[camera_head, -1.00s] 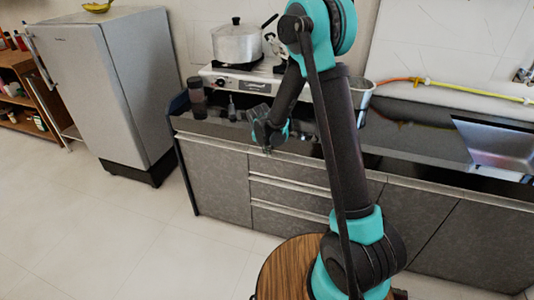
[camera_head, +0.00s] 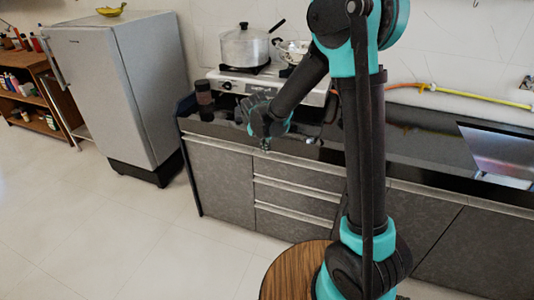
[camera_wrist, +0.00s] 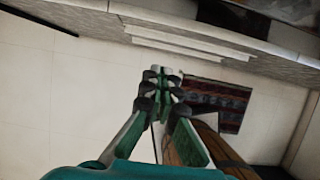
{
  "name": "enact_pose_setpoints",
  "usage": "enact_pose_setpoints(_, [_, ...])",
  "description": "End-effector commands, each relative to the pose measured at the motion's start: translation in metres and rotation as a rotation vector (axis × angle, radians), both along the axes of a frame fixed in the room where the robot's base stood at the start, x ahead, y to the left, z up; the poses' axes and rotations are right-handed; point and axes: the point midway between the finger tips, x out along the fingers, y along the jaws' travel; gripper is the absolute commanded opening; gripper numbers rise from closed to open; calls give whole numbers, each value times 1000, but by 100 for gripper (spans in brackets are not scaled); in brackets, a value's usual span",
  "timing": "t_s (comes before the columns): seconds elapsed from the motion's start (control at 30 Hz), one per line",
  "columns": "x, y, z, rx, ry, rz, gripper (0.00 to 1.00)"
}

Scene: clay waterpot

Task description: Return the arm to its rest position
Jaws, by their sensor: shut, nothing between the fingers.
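My arm is bent, with its elbow high at the upper right of the head view and its forearm reaching down and left. My gripper (camera_head: 265,146) points down in front of the counter's front edge, above the drawers. In the wrist view the fingertips of my gripper (camera_wrist: 161,76) are together, with nothing between them. It hangs in the air over the pale floor. No clay waterpot can be made out in either view.
The dark counter (camera_head: 420,137) runs behind my arm, with a stove (camera_head: 285,84) and a lidded pot (camera_head: 243,47) at its back. A sink (camera_head: 497,150) is at right, a fridge (camera_head: 120,90) at left. A patterned rug (camera_wrist: 220,98) lies below. Floor at left is clear.

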Motion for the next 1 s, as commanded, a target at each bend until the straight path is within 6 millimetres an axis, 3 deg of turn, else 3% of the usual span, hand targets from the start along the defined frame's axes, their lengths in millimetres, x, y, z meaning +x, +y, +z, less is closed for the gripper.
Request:
enact_pose_setpoints(0.17, [-5,-5,9,13,-2,-32,0])
enact_pose_setpoints(0.27, [-13,-22,14,62,-12,-149,0])
enact_pose_setpoints(0.47, [-51,-83,28,258,-51,-625,0])
enact_pose_setpoints(0.7, [-111,-148,35,517,-98,-1269,0])
enact_pose_setpoints(1.0, [-195,-203,25,829,-148,-2073,0])
